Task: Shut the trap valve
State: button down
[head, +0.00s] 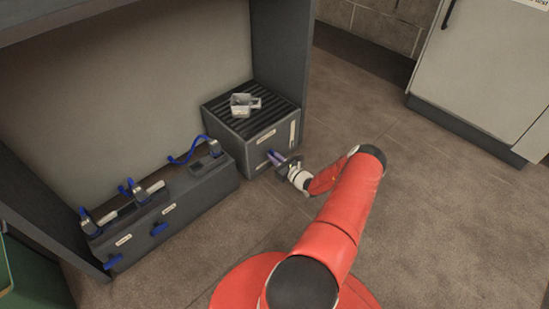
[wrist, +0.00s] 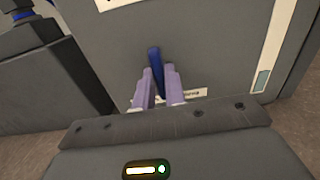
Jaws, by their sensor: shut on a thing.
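The trap valve's blue lever (wrist: 154,62) sticks out from the front face of a grey box with a ribbed top (head: 252,123). In the wrist view my gripper (wrist: 159,72) has its two pale purple fingers on either side of the lever, shut on it. The lever's tip shows upright above the fingers. In the head view my gripper (head: 275,157) meets the box's front low down, and the lever is mostly hidden there. A white label beside the lever is partly covered by a finger.
A long grey unit (head: 168,208) with blue levers and fittings stands left of the box. A small metal tray (head: 243,103) sits on the box top. A pale cabinet (head: 483,75) stands at right. The floor between is clear.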

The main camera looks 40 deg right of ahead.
dwell(0.3)
jog(key=c, duration=1.5)
grip_release()
jog(key=shift+o, duration=0.2)
jog(key=shift+s, duration=0.1)
jog(key=s, duration=0.7)
jog(key=shift+s+d+p, duration=0.3)
jog(key=shift+s+p, duration=0.05)
jog(key=shift+p, duration=0.1)
